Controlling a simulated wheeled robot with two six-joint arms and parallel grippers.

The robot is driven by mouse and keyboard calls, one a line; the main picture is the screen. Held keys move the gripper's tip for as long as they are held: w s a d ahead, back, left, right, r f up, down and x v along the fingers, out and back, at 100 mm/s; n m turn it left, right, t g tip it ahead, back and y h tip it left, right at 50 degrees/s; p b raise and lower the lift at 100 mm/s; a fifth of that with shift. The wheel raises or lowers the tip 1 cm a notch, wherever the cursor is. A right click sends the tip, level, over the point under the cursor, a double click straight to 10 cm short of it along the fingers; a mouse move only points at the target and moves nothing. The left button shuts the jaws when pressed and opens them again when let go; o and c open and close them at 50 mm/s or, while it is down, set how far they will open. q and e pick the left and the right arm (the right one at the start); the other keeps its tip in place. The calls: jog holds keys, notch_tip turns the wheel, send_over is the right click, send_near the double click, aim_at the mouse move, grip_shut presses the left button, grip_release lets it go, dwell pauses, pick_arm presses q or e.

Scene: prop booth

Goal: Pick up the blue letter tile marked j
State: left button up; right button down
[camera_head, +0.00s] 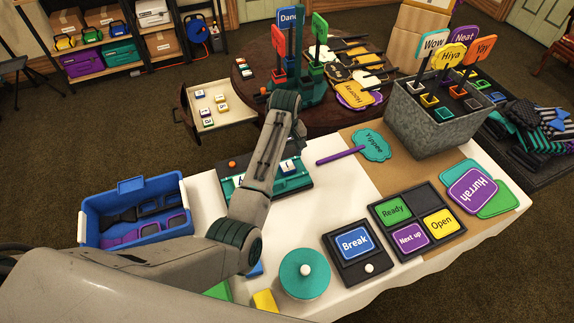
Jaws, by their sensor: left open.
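I cannot make out a blue tile marked j. Several small letter tiles (222,107) with white faces and coloured edges lie in an open drawer (240,119) at the round table's left side; their letters are mostly too small to read. A dark and teal letter board (296,184) on the white table also holds white-faced tiles, partly hidden by my left arm. My left gripper (299,130) is at the far end of that arm, open, above the back of the white table, right of the drawer. My own arm links hide much of it. My right gripper is not in view.
A blue crate (131,237) stands at left, a grey planter of signs (437,126) at right. A teal round lid (304,274), a Break sign box (357,249) and a sign tray (413,222) fill the front. Upright signs on a teal rack (313,90) stand behind the gripper.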

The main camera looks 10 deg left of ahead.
aim_at(287, 166)
pick_arm(q)
jog(key=shift+d+f, duration=0.1)
jog(key=shift+f, duration=0.3)
notch_tip(287, 166, down, 4)
jog(key=shift+d+r+p, duration=0.15)
jog(key=shift+r+p, duration=0.1)
jog(key=shift+p, duration=0.55)
jog(key=shift+w+f, duration=0.1)
jog(key=shift+f, duration=0.35)
jog(key=shift+c, duration=0.2)
jog(key=c, duration=1)
